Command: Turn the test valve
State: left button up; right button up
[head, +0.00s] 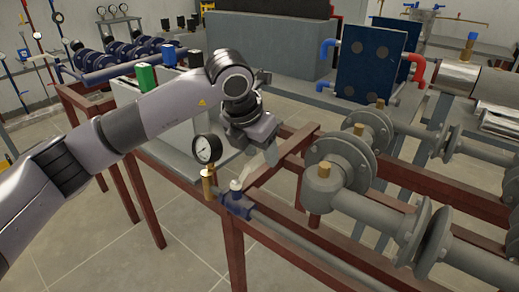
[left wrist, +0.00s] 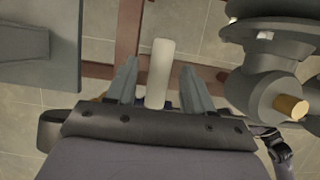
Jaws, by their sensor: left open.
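The test valve looks to be the small blue-bodied valve (head: 238,204) on the grey pipe, with a whitish part on top (head: 236,185), beside a pressure gauge (head: 206,149). My left gripper (head: 268,154) is just above and to the right of this valve, pointing down. In the left wrist view a pale, rounded lever (left wrist: 160,72) lies between the two fingers of my left gripper (left wrist: 160,85). The fingers are open, with a gap on both sides of the lever. My right gripper is not seen.
Grey flanged pipework (head: 340,165) with brass fittings stands close to the right of my left gripper. Red-brown frame beams (head: 232,245) run below. A blue plate exchanger (head: 370,62) with red and blue pipes is behind. A green-topped block (head: 146,76) stands near my left forearm.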

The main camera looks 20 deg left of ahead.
pick_arm(q)
grip_shut()
